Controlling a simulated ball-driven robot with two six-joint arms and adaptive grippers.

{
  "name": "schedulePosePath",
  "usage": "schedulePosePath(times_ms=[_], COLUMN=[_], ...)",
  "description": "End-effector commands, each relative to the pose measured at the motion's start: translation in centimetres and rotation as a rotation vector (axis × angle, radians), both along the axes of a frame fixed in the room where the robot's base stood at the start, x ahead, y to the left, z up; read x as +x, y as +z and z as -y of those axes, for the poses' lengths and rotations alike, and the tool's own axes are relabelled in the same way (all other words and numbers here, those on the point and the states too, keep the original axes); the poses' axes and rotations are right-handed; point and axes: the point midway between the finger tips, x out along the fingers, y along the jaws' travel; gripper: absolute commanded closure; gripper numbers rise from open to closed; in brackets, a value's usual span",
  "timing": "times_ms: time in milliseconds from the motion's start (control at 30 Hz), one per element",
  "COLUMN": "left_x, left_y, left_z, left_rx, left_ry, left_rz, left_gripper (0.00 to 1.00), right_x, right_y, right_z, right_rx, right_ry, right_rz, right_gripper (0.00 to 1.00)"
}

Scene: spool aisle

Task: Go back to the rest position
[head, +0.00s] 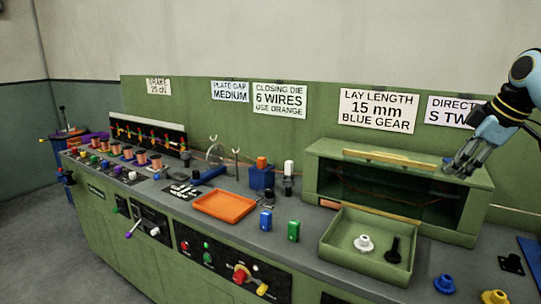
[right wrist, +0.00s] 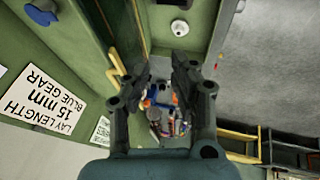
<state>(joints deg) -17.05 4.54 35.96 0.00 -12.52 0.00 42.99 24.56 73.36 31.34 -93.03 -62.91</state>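My right gripper (head: 460,165) is raised at the right side of the head view, in front of the green back panel and near the right end of the green hooded box (head: 482,184). In the right wrist view its two fingers (right wrist: 160,75) stand apart with nothing between them, so it is open and empty. My left gripper is in neither view.
Copper spools (head: 141,157) stand left. Grey floor (head: 45,235) is clear.

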Motion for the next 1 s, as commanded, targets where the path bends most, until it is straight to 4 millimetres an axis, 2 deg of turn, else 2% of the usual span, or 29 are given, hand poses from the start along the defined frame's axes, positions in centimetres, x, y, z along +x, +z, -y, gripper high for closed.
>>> schedulePosePath(times_ms=[167,367,467,567,633,700,800,1000], left_x=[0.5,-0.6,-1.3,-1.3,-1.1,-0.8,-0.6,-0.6], left_y=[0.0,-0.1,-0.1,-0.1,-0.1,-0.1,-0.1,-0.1], left_z=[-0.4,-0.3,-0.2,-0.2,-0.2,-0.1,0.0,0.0], left_rx=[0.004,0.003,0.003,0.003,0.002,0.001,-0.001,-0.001], left_ry=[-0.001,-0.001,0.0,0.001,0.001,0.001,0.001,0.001], left_rz=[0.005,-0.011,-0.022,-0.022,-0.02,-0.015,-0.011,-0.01], left_gripper=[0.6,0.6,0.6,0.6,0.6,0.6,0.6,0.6], right_x=[-2.3,-6.9,-10.5,-15.7,-19.9,-23.5,-27.5,-33.5], right_y=[-3.7,-9.0,-12.0,-15.1,-16.6,-17.4,-17.8,-17.3], right_z=[-1.6,-4.3,-6.1,-8.2,-9.7,-10.7,-11.7,-12.8], right_rx=[-0.009,-0.013,-0.008,0.007,0.023,0.04,0.064,0.101], right_ry=[-0.051,-0.146,-0.212,-0.31,-0.393,-0.471,-0.563,-0.711], right_rz=[-0.033,-0.076,-0.099,-0.121,-0.132,-0.138,-0.143,-0.147], right_gripper=[0.75,0.75,0.75,0.75,0.75,0.75,0.75,0.75])
